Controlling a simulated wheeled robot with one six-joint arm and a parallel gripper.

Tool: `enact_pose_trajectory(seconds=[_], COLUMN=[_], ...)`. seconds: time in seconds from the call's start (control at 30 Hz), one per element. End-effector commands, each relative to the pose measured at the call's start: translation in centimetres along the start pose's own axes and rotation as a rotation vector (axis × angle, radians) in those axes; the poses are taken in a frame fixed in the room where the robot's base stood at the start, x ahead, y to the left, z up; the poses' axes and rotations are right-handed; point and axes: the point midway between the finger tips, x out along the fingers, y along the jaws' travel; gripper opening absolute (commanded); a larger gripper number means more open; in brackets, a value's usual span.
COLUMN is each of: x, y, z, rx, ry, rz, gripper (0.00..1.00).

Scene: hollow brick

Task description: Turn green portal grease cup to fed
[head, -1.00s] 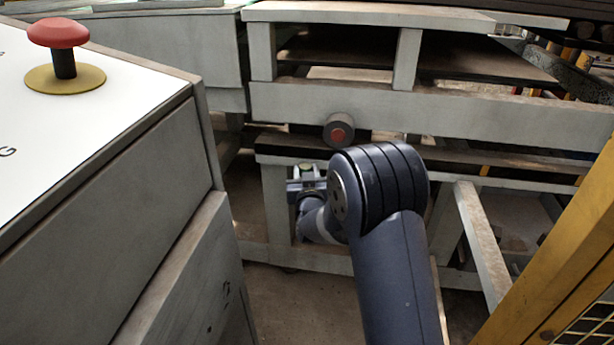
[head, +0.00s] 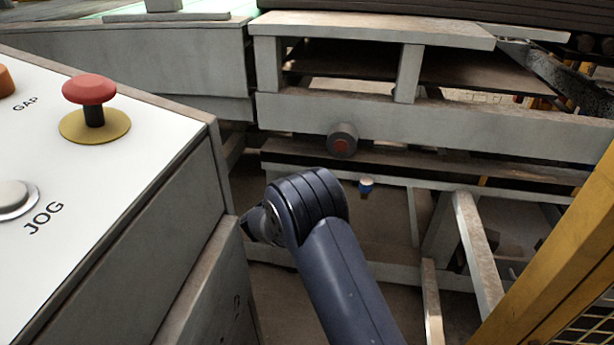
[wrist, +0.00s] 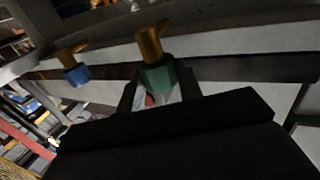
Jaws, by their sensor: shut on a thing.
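The green grease cup (wrist: 156,77) shows in the wrist view with a brass stem and lever (wrist: 150,45) on its far end. The lever leans toward the upper right of the picture. My gripper (wrist: 158,88) has a finger on each side of the green cup and is shut on it. A blue cup (wrist: 77,75) with a similar brass lever sits to its left, apart from my fingers. In the head view the blue cup (head: 366,186) hangs under a grey rail. The green cup and my fingertips are hidden there.
A grey console with a red mushroom button (head: 90,90) and a JOG button (head: 14,198) stands close on the left. A dark roller end with a red centre (head: 342,142) sits on the frame above my arm. A yellow post (head: 550,255) stands at right.

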Motion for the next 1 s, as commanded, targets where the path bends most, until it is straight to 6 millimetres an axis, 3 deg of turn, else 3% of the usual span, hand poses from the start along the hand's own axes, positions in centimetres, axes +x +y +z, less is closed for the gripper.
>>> enact_pose_trajectory(seconds=[0.7, 0.73, 1.0], x=[0.12, 0.12, 0.08], y=[-0.14, -0.14, -0.13], z=[-0.20, -0.20, -0.12], rx=[0.002, 0.002, 0.002], ry=[0.003, 0.003, 0.001], rz=[0.078, 0.077, 0.077], gripper=[0.11, 0.35, 0.56])
